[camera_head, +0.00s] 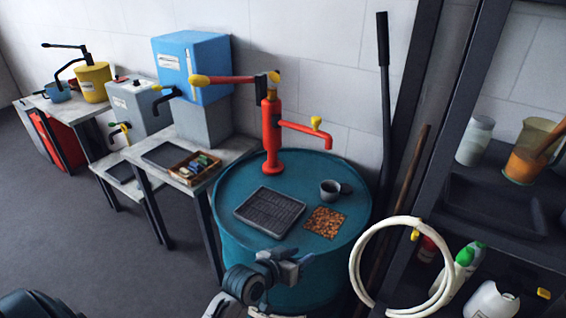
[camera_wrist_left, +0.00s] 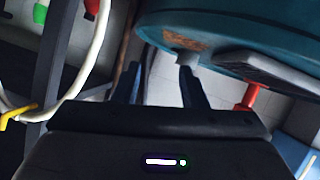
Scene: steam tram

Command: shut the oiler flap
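A small grey round cup (camera_head: 330,190) stands on the teal drum's top; a dark round piece (camera_head: 346,188) sits at its right side and looks like the oiler's flap, standing open. Its hinge is too small to make out. In the left wrist view a grey cup-like shape (camera_wrist_left: 184,57) shows upside down, just beyond one fingertip. My left gripper (camera_head: 288,263) is at the drum's near edge, in front of and below the cup, apart from it. In the left wrist view its two fingers (camera_wrist_left: 160,68) are spread with nothing between them. My right gripper is not in view.
The teal drum (camera_head: 235,200) also carries a dark ribbed tray (camera_head: 270,211), a brown speckled mat (camera_head: 325,222) and a red hand pump (camera_head: 271,135). A white hose loop (camera_head: 357,255) hangs at the right beside a dark shelf (camera_head: 480,200). A grey bench (camera_head: 225,153) stands left.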

